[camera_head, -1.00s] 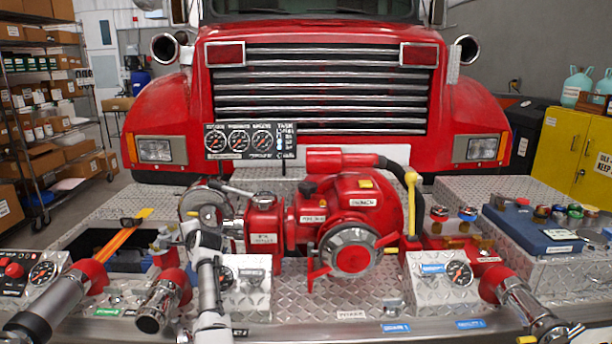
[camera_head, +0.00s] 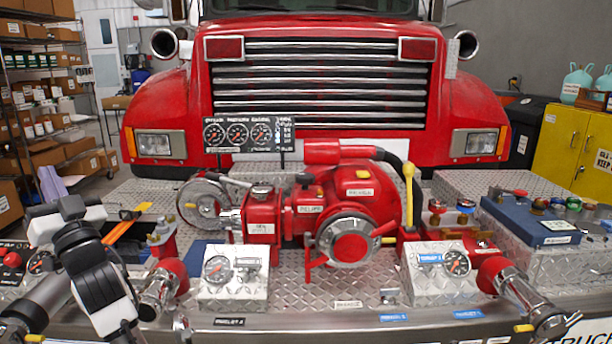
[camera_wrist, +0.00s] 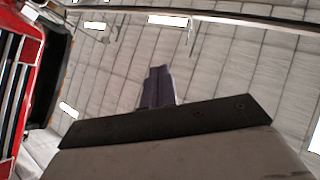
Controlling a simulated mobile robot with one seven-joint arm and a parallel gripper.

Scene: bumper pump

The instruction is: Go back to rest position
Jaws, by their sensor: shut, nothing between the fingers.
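My gripper (camera_head: 50,184) is raised at the left of the head view, above the left end of the bumper deck, with its purple-grey fingers pointing up. In the wrist view my gripper (camera_wrist: 158,87) has its fingers together and nothing between them. It is clear of the red pump (camera_head: 352,210), which sits in the middle of the diamond-plate deck (camera_head: 330,286). My forearm covers part of the left gauge and the left pipe fitting.
Gauge boxes (camera_head: 233,277) and red-collared pipe fittings (camera_head: 515,293) line the front edge. A blue case (camera_head: 530,222) lies at the right. The red truck (camera_head: 320,90) stands behind. A shelf rack (camera_head: 50,120) is at the far left.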

